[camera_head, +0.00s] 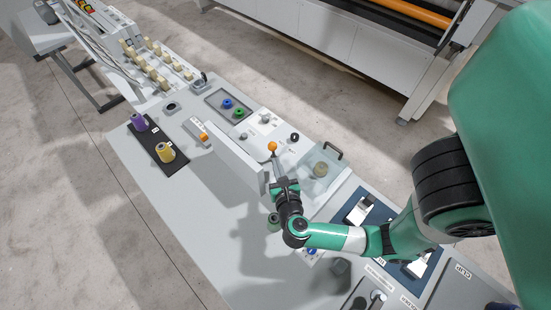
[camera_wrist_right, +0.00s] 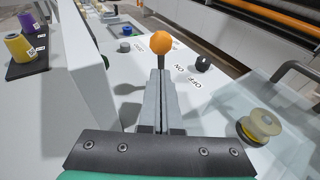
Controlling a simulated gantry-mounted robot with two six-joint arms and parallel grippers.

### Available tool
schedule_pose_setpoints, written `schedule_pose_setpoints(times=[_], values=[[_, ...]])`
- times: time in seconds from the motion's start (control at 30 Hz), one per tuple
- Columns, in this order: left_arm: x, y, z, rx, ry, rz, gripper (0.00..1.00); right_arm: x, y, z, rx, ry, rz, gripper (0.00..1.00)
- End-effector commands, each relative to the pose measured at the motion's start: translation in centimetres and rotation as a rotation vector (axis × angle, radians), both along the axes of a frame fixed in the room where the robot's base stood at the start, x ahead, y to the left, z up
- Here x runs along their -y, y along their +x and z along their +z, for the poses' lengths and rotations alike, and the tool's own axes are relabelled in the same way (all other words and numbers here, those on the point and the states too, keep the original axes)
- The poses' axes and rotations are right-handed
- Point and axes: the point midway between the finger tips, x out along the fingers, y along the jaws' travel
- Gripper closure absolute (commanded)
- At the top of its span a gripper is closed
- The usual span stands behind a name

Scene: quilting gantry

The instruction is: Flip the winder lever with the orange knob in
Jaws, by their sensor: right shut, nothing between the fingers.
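The winder lever's orange knob (camera_head: 272,146) stands on a thin dark stem on the white winder plate (camera_head: 257,147). In the right wrist view the orange knob (camera_wrist_right: 161,42) shows just beyond the fingertips, with its stem running down behind them. My right gripper (camera_head: 278,172) is shut and empty, its fingers pointing toward the knob. The fingers also show in the right wrist view (camera_wrist_right: 161,80). Whether the fingertips touch the stem cannot be told. Labels reading ON and OFF (camera_wrist_right: 194,83) lie on the plate right of the lever. My left gripper is not in view.
A white upright panel (camera_head: 236,160) stands close left of my right gripper. A clear box with a black handle (camera_head: 320,170) holds a spool at right. Purple (camera_head: 138,122) and yellow (camera_head: 166,151) spools stand on a black mat. The table's front left is clear.

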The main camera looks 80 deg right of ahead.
Motion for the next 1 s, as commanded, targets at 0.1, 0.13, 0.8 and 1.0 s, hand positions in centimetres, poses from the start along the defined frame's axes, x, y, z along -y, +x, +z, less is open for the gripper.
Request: schedule_pose_setpoints(times=[0.1, 0.13, 0.8, 1.0], values=[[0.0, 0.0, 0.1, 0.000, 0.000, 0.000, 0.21, 1.3, 0.4, 0.2, 0.000, 0.000, -0.003, 1.00], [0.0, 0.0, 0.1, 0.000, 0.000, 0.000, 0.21, 1.5, 0.5, 0.2, 0.000, 0.000, -0.003, 1.00], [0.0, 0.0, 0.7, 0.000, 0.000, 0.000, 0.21, 2.0, 0.6, 0.4, -0.002, -0.001, 0.000, 1.00], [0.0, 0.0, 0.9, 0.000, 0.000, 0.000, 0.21, 2.0, 0.6, 0.4, -0.002, -0.001, 0.001, 1.00]])
